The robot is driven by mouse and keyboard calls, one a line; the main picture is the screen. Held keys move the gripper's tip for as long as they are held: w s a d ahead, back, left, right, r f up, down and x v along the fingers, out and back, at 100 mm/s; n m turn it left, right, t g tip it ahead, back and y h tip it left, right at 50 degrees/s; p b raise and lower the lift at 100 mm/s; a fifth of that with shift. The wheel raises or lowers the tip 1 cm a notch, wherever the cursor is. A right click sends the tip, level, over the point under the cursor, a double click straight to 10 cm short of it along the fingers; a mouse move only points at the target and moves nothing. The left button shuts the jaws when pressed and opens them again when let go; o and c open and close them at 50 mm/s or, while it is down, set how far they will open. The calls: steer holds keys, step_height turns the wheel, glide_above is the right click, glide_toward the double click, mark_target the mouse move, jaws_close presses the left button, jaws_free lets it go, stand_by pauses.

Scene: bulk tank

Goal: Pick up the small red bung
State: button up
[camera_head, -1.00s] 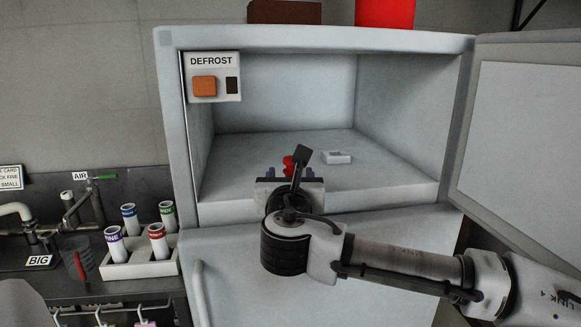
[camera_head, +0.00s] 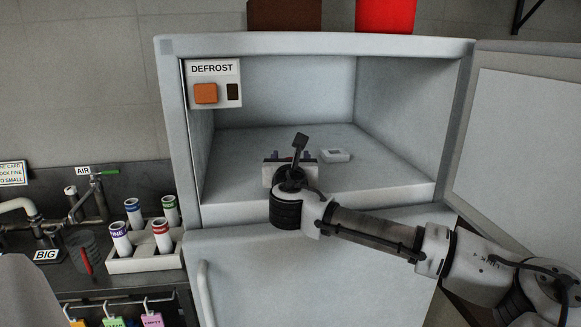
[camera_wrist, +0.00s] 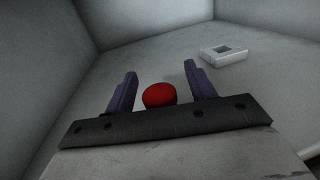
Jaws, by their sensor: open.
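The small red bung (camera_wrist: 159,95) stands on the floor of the open white compartment. In the wrist view it shows between the two purple fingers of my gripper (camera_wrist: 158,90), with a gap on each side, and its lower part is hidden behind the dark gripper bar. My gripper is open and does not hold it. In the head view my gripper (camera_head: 290,157) reaches into the compartment from the front, and the bung is hidden behind it.
A small white box (camera_head: 335,156) lies on the compartment floor to the right; it also shows in the wrist view (camera_wrist: 223,54). The compartment's door (camera_head: 520,150) stands open at the right. The DEFROST panel (camera_head: 213,83) is at the upper left. A rack of tubes (camera_head: 145,258) stands outside, left.

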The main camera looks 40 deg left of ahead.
steer(key=c, duration=1.1)
